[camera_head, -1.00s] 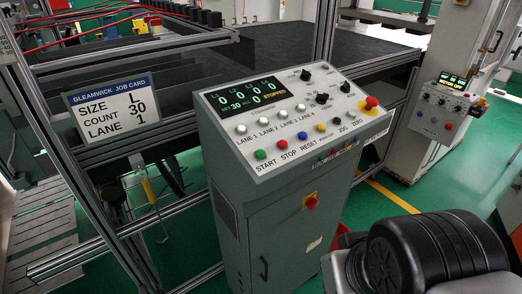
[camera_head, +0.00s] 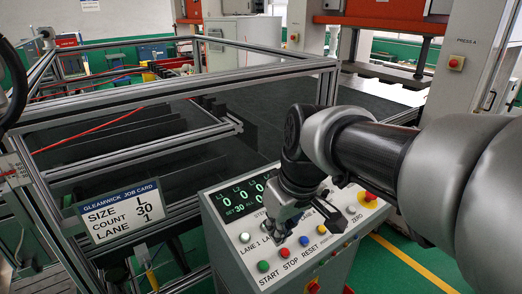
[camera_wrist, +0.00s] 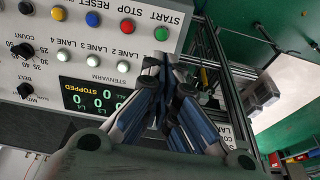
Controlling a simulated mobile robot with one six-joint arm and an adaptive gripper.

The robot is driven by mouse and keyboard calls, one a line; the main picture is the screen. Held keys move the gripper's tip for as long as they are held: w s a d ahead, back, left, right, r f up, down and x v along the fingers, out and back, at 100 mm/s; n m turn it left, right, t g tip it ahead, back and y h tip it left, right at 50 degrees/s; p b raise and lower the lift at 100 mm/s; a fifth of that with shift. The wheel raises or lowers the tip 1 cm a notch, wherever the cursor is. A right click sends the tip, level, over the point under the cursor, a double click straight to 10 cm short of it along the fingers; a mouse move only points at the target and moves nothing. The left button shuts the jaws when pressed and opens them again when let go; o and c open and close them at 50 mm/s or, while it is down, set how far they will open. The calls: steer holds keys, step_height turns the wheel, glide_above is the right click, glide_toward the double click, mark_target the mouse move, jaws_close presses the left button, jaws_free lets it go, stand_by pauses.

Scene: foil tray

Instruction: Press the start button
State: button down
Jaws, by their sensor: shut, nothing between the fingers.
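The green start button (camera_head: 263,266) is at the left of the front row on the sloped grey control panel (camera_head: 232,262), with the red stop button (camera_head: 284,253) to its right. In the wrist view, upside down, the start button (camera_wrist: 161,33) is uncovered, just beyond my fingertips. My gripper (camera_head: 279,237) is over the panel, pointing down, behind the front button row. In the wrist view my gripper (camera_wrist: 160,64) is shut and empty, with its tips near the white lane-button row. It covers part of that row. I cannot tell whether the tips touch the panel.
The display (camera_wrist: 93,98) reads STOPPED. The job card (camera_head: 123,211) reads size L, count 30, lane 1. A red mushroom button (camera_head: 370,196) is at the panel's right. A metal frame (camera_head: 180,40) stands behind and left. Green floor is clear at lower right.

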steer(key=shift+w+a+r, duration=0.15)
steer(key=shift+w, duration=0.05)
steer(key=b, duration=0.1)
glide_toward(264, 265)
steer(key=x, duration=0.4)
steer(key=w+x, duration=0.1)
steer(key=x, duration=0.2)
steer(key=shift+a+r, duration=0.25)
steer(key=shift+a, duration=0.1)
